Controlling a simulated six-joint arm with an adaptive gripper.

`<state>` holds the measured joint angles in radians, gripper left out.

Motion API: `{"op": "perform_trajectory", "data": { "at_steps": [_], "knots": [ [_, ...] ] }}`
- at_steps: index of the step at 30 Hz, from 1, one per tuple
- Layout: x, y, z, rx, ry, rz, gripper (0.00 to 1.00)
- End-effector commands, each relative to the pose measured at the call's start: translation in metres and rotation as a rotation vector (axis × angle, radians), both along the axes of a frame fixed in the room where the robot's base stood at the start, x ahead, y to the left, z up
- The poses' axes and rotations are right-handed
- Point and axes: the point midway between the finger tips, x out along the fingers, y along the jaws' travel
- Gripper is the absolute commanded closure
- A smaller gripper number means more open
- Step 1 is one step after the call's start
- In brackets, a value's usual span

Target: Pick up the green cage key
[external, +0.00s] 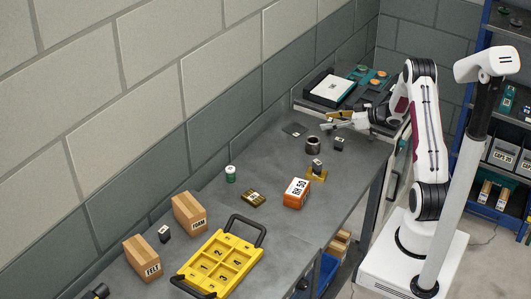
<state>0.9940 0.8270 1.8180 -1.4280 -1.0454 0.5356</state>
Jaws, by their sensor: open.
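I cannot pick out the green cage key for certain; no key shape shows clearly. Several small teal-green pieces (376,82) lie on the dark top of the cabinet at the back, beside a white-topped box, too small to identify. My gripper (328,121) is open and looks empty. It reaches left over the far end of the grey bench, near a flat dark square (294,129) and a dark round cup (312,145). My arm hides part of the cabinet top.
The grey bench (215,203) holds a green-and-white can (230,174), an orange box (297,193), a small brown tray (253,199), a yellow carrier (219,263), and wooden blocks (188,211). A white-topped box (332,88) sits on the cabinet. Blue shelving (481,120) stands at right.

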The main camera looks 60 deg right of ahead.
Motion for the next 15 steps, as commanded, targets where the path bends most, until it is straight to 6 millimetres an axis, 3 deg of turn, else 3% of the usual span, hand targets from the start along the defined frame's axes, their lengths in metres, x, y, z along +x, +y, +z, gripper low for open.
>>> {"op": "perform_trajectory", "data": {
  "at_steps": [15],
  "knots": [
    [0.0008,-0.0001,-0.0005,0.0,0.0,0.0,0.51]
  ]
}}
